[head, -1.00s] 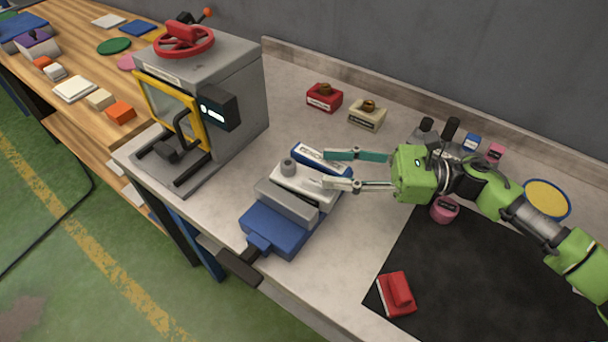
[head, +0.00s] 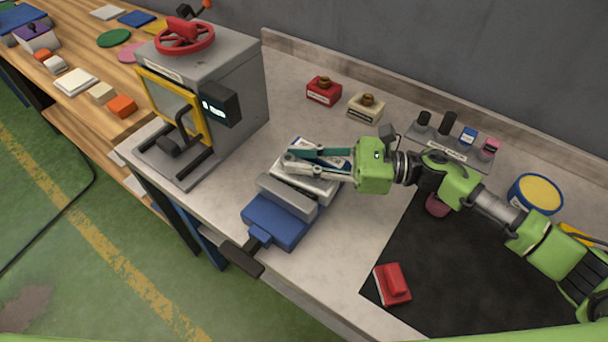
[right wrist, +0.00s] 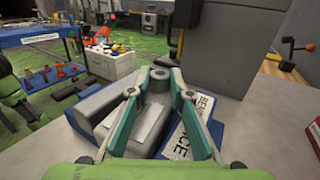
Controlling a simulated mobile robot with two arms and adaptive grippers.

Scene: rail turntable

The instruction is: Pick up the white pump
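The white pump (head: 318,188), a pale block with a short round grey neck (right wrist: 158,83), sits beside the grey jaw of a blue vise (head: 275,222). My right gripper (head: 288,160) reaches in from the right over the pump. Its fingertips are drawn together around the neck and seem shut on it; the fingers partly hide the pump in the head view. In the right wrist view, one finger stands on each side of the neck. The pump rests low at the vise, not visibly lifted. My left gripper is not in view.
A grey press (head: 225,95) with a red wheel stands left of the vise. A red block (head: 324,92) and a cream block (head: 366,108), both with brown knobs, stand behind. A black mat (head: 450,265) with a red part (head: 392,284) lies at right.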

